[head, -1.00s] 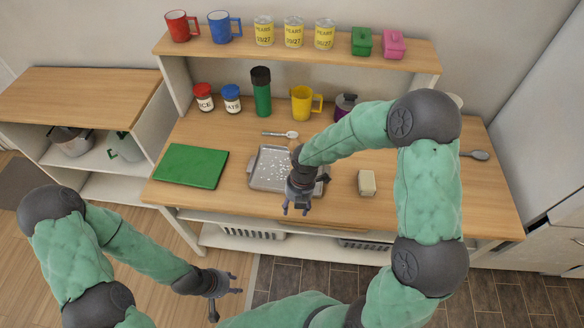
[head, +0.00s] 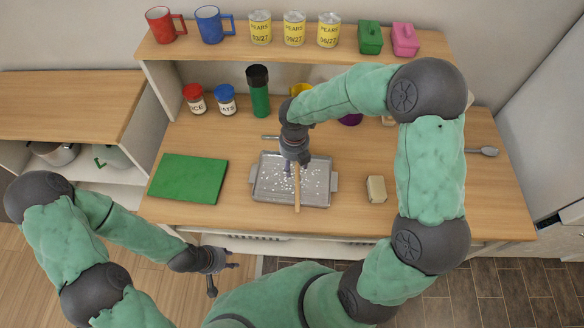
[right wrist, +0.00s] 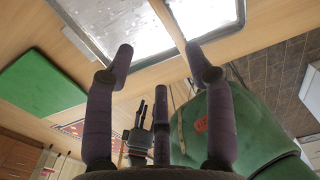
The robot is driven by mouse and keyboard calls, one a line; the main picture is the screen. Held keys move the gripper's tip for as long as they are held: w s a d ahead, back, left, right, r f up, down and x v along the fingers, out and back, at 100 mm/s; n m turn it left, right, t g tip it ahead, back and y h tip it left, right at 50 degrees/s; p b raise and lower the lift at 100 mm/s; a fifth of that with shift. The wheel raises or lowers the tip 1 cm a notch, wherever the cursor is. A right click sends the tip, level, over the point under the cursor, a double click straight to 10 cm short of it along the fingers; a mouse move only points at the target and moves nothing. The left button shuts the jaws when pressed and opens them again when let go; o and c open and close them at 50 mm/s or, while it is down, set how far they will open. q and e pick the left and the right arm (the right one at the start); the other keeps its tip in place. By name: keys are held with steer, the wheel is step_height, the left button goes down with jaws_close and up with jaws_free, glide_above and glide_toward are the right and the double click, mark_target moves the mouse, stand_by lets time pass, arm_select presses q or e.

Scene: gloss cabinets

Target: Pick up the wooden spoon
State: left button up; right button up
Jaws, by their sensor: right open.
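The wooden spoon shows as a slim light-brown handle (head: 297,190) lying across the grey tray (head: 262,197) and reaching past its near edge. Its far end is hidden behind my right gripper. My right gripper (head: 293,168) points down above the tray at the spoon, open. In the right wrist view the fingers (right wrist: 158,64) are spread with nothing between them, and the handle (right wrist: 170,22) crosses the tray ahead, toward the right finger. My left gripper (head: 225,277) is open and empty, low in front of the counter.
White bits are scattered on the tray. A green board (head: 188,178) lies left of it, a beige block (head: 376,188) right of it. A metal spoon (head: 483,151) lies far right. A green bottle (head: 259,92) and jars stand behind, under a raised shelf (head: 290,46).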

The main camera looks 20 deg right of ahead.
steer(key=b, duration=0.2)
glide_above(296, 181)
step_height(296, 181, down, 5)
step_height(296, 181, down, 6)
steer(key=shift+r+b, duration=0.15)
steer(key=shift+b, duration=0.95)
steer(key=c, duration=1)
